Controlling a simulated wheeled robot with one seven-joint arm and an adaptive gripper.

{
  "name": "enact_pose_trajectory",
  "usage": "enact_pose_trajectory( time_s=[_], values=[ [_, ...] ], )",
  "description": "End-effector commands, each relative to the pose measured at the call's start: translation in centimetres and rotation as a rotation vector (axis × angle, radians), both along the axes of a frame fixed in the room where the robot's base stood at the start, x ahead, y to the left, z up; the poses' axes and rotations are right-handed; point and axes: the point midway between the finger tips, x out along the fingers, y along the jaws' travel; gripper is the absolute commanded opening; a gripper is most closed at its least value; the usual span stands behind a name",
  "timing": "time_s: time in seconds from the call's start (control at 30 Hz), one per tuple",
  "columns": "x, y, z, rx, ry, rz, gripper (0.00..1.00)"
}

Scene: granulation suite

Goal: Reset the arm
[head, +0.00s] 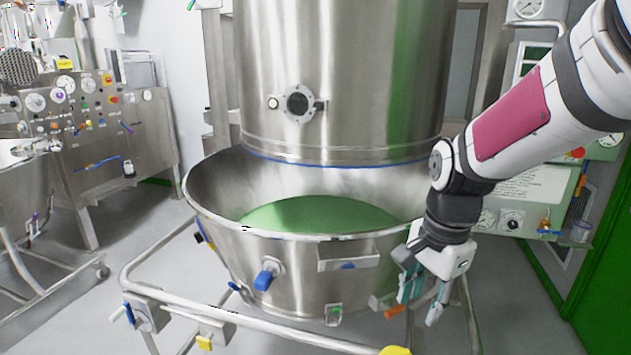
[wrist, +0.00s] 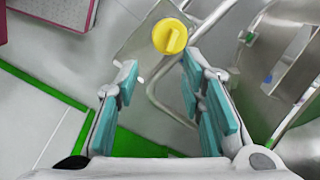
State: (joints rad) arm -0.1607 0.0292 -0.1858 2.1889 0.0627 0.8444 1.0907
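My gripper (head: 424,290) hangs at the end of my arm on the right of the head view, pointing down in front of the right side of the steel bowl (head: 215,228). In the wrist view my gripper (wrist: 163,95) shows its teal finger pads spread apart with nothing between them. It is open and empty. A yellow knob (wrist: 170,36) lies beyond the fingertips in the wrist view, apart from them. It also shows at the bottom edge of the head view (head: 396,351).
The bowl holds green material (head: 318,213) under a large steel column (head: 345,70). A tubular frame (head: 270,333) runs around the bowl's front. A control panel (head: 95,105) stands at the left. A gauge panel (head: 540,190) is behind my arm. Open grey floor lies at lower left.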

Motion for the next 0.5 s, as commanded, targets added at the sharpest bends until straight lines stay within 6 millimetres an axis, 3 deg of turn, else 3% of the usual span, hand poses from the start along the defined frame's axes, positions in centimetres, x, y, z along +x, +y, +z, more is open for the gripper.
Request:
enact_pose_trajectory(
  time_s=[0.03, 0.2, 0.5],
  values=[
    [-1.7, -0.1, 2.2, 0.001, -0.033, 0.078, 0.36],
    [-6.8, -0.1, 6.6, -0.032, -0.116, 0.371, 0.36],
    [-15.8, -0.3, 11.3, -0.177, -0.239, 0.86, 0.36]
  ],
)
